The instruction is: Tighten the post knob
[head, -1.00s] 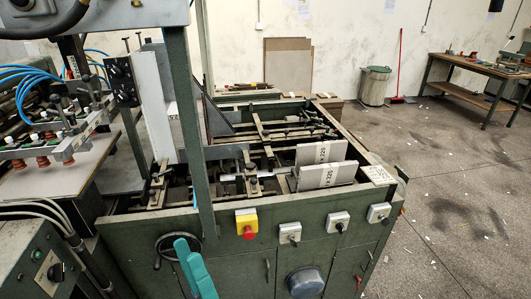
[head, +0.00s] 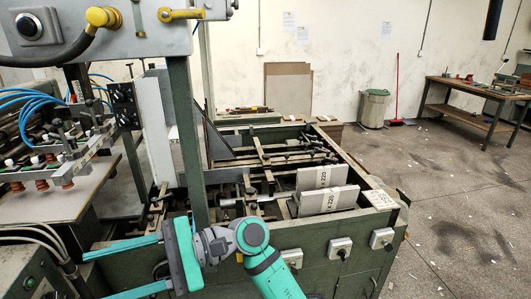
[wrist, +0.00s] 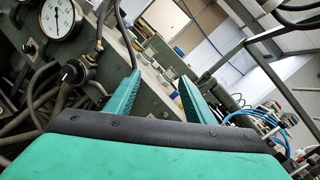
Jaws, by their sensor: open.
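My gripper (head: 95,277) is at the lower left of the head view, its two teal fingers apart and pointing left, with nothing between them. In the wrist view my gripper (wrist: 159,76) also shows open and empty, clear of any knob. The green upright post (head: 184,140) stands at the feeder's front, behind my gripper. I cannot tell for certain which knob is the post knob. A black knob (wrist: 72,72) sits left of my fingers in the wrist view, below a round gauge (wrist: 60,17). Small dark knobs stand on the suction bar (head: 72,150).
The feeder frame (head: 290,235) holds grey board stacks (head: 328,200) on the right. A control box (head: 95,30) with a yellow fitting hangs at upper left. Hoses and cables run near the gauge. A workbench (head: 475,100) stands at the back right; the floor beside it is open.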

